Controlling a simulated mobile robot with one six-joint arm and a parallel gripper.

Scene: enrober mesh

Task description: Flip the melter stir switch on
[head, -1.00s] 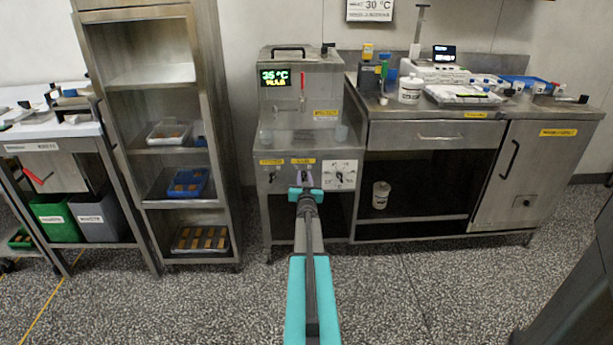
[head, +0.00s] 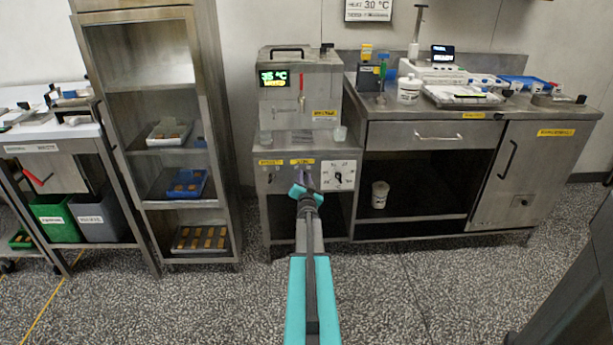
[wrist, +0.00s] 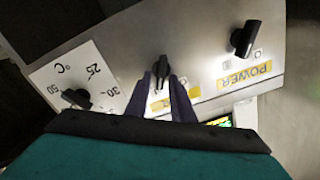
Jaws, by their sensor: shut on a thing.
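The melter (head: 300,95) is a steel box on a steel stand, with a lit display reading 35 °C. The stand's front panel has a power switch, a middle switch and a white temperature dial (head: 339,175). In the wrist view the middle switch (wrist: 160,68) is a black knob; its yellow label is partly covered by my fingers. I take it as the stir switch. My gripper (head: 304,180) is shut on this knob, with a dark finger on each side, and is tilted in the head view. The black power switch (wrist: 244,38) stands right of it in the wrist view.
The dial's black knob (wrist: 77,98) is close to my gripper's left in the wrist view. A steel bench (head: 430,135) with scale and tubs stands right of the melter. A shelf rack (head: 215,130) with trays stands left. The floor in front is clear.

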